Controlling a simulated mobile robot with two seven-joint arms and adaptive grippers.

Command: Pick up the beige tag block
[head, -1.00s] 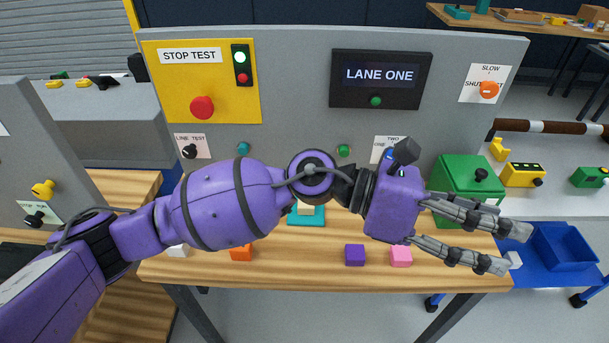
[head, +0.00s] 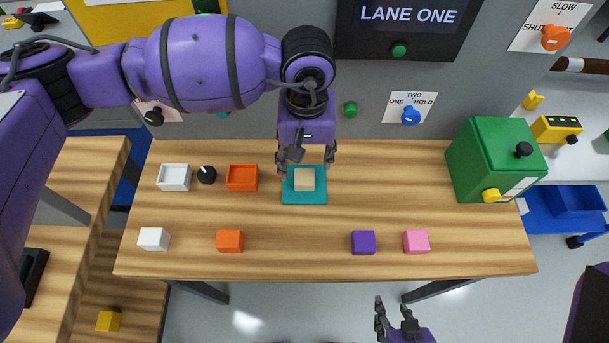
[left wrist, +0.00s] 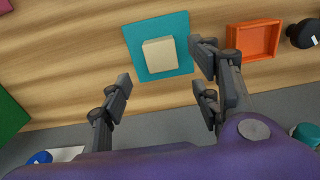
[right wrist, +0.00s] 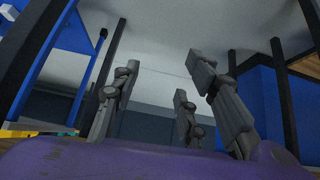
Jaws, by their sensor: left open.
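The beige tag block (head: 305,179) rests on a teal mat (head: 305,199) on the wooden table. My left gripper (head: 306,160) is open just behind the block, its fingers pointing down toward the table. In the left wrist view the beige block (left wrist: 159,54) lies on the teal mat (left wrist: 137,35), ahead of the left gripper's parted fingertips (left wrist: 163,68) and touching none of them. My right gripper (head: 392,305) is low in front of the table, fingers apart and empty. It also shows open in the right wrist view (right wrist: 165,75).
A white cube (head: 153,239), an orange cube (head: 230,241), a purple cube (head: 363,242) and a pink cube (head: 416,241) line the front. White (head: 174,189) and orange trays (head: 242,189) are left of the mat. A green box (head: 490,165) stands right. The grey panel rises behind.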

